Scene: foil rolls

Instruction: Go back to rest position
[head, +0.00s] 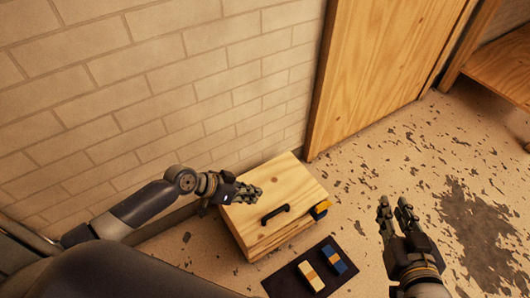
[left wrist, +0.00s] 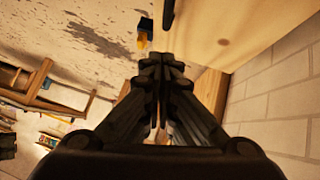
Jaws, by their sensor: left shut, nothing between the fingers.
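My left gripper (head: 250,193) is shut and empty, over the top of a light wooden box (head: 243,222) with a black handle. In the left wrist view the fingers (left wrist: 161,62) are together, with the wooden surface (left wrist: 240,30) beyond them. My right gripper (head: 396,205) is to the right of the box, above the floor, with its two fingers apart and nothing visible between them. A blue and orange roll (head: 333,260) and a cream and orange roll (head: 311,277) lie on a dark mat (head: 282,284) in front of the box.
A yellow and blue item (head: 320,210) is at the box's right edge; it also shows in the left wrist view (left wrist: 144,26). A brick wall (head: 150,90) is behind, with a wooden panel (head: 380,60) beside it. The stained floor (head: 480,220) at right is open.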

